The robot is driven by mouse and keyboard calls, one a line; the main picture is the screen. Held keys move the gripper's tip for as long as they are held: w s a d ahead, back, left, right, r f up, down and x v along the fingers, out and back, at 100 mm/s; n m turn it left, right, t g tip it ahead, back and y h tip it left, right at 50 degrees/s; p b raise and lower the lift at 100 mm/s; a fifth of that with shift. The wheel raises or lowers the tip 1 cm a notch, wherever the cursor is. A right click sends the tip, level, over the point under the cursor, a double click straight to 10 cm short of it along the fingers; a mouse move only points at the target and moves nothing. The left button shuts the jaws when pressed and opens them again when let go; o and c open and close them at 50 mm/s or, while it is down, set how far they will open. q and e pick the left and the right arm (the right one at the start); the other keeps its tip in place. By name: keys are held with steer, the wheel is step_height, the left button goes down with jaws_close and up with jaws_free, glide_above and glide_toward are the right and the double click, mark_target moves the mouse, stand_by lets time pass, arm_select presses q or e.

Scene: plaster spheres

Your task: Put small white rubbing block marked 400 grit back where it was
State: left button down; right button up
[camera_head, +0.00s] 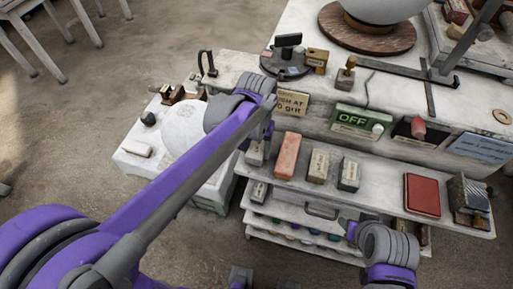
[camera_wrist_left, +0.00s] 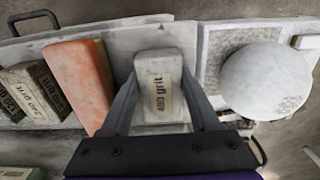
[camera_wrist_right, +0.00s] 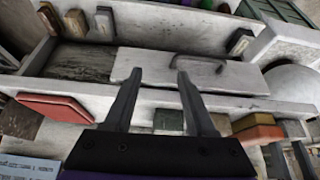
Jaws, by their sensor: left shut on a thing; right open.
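The small white rubbing block marked 400 grit (camera_wrist_left: 158,68) is between the fingers of my left gripper (camera_wrist_left: 160,98) in the left wrist view. Its dark lettering faces the camera. In the head view the block (camera_head: 256,153) shows partly below my left gripper (camera_head: 264,136), at the left end of the pull-out shelf, left of the orange block. I cannot tell whether it touches the shelf. My left gripper is shut on it. My right gripper (camera_wrist_right: 159,78) is open and empty, in front of the drawers below the shelf.
An orange block (camera_head: 287,155), two labelled blocks (camera_head: 318,166) (camera_head: 348,174) and a red box (camera_head: 422,195) line the shelf (camera_head: 383,183). A white sphere (camera_wrist_left: 265,78) stands on a low white stand right of the block in the left wrist view. A green OFF sign (camera_head: 355,119) hangs above.

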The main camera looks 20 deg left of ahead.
mark_target(256, 149)
arm_select(q)
steer(key=shift+f, duration=0.1)
steer(key=shift+c, duration=0.6)
jaws_free()
steer(key=shift+r, duration=0.25)
step_height(256, 149, up, 12)
steer(key=f+p, duration=0.1)
steer(key=s+a+f+t, duration=0.2)
steer(key=s+a+f, duration=0.1)
steer(key=s+f, duration=0.3)
steer(key=s+a+f+t, duration=0.3)
steer(key=s+f, duration=0.4)
steer(key=shift+a+t, duration=0.3)
steer(key=shift+w+f, duration=0.1)
